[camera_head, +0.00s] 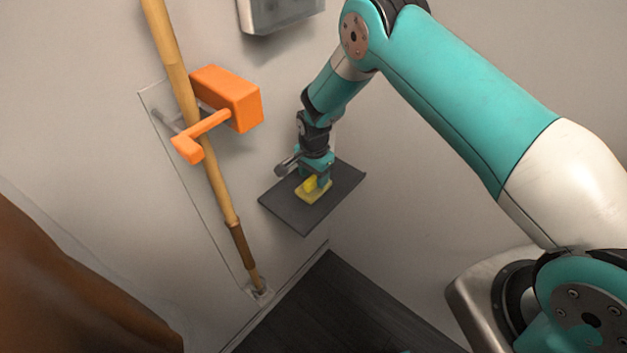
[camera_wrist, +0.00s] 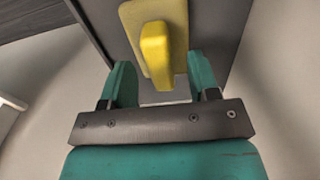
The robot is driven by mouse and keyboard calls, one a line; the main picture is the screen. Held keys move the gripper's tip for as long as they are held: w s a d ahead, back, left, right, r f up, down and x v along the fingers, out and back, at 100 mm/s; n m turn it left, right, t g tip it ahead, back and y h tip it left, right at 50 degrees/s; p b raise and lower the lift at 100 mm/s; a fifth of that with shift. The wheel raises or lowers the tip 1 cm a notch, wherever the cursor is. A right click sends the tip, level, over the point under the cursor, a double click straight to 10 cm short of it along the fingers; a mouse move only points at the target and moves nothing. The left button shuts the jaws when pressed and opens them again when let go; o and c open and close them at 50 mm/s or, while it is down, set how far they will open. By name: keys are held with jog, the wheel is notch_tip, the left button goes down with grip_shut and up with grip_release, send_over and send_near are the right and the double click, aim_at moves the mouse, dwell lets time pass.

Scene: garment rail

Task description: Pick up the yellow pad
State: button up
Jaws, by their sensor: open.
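The yellow pad (camera_head: 314,192) lies on a dark grey shelf (camera_head: 286,210) on the wall in the head view. It is a pale yellow flat base with a brighter yellow raised handle. In the wrist view the pad's handle (camera_wrist: 157,55) stands between and just beyond the two teal fingers. My gripper (camera_wrist: 163,82) is open, with one finger on each side of the handle and a gap to each. In the head view my gripper (camera_head: 316,170) is right above the pad and hides part of it. I cannot tell whether the fingers touch the pad's base.
A bamboo-like pole (camera_head: 205,165) runs down the wall left of the shelf. An orange block and handle (camera_head: 228,98) stick out from it. A grey metal box (camera_head: 278,12) hangs above. A brown rounded thing (camera_head: 70,290) fills the lower left. The floor (camera_head: 345,310) below looks clear.

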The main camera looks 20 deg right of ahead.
aim_at(314, 177)
jog(key=shift+f, duration=0.75)
jog(key=c, duration=1)
notch_tip(314, 177, up, 10)
jog(key=b, duration=0.3)
jog(key=shift+b, duration=0.4)
